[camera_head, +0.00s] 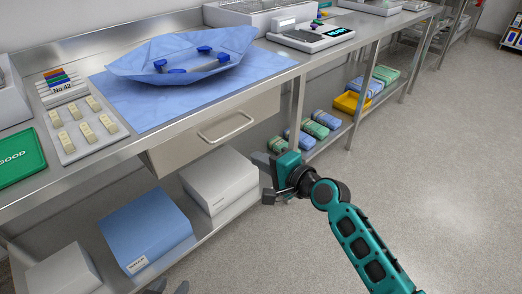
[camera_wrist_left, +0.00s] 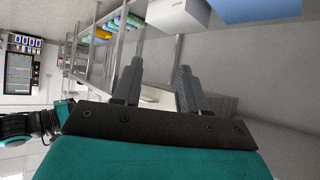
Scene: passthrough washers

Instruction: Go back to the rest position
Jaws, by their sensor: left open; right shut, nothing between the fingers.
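My left gripper (camera_head: 168,288) shows only as two dark fingertips at the bottom edge of the head view, in front of the lower shelf. In the left wrist view its two grey fingers (camera_wrist_left: 162,75) stand well apart with nothing between them. My right gripper (camera_head: 268,180) is on the teal arm that comes in from the lower right of the head view. It is shut and empty, in front of the bench, to the right of the white boxes. Its fingers are small and partly hidden by its body.
A steel bench (camera_head: 95,168) carries a blue-wrapped tray (camera_head: 180,55), a rack of pale blocks (camera_head: 85,128) and a scale (camera_head: 310,38). A drawer (camera_head: 215,130) hangs below. White boxes (camera_head: 220,178) and a blue box (camera_head: 145,228) fill the lower shelf. Floor (camera_head: 440,150) at right is clear.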

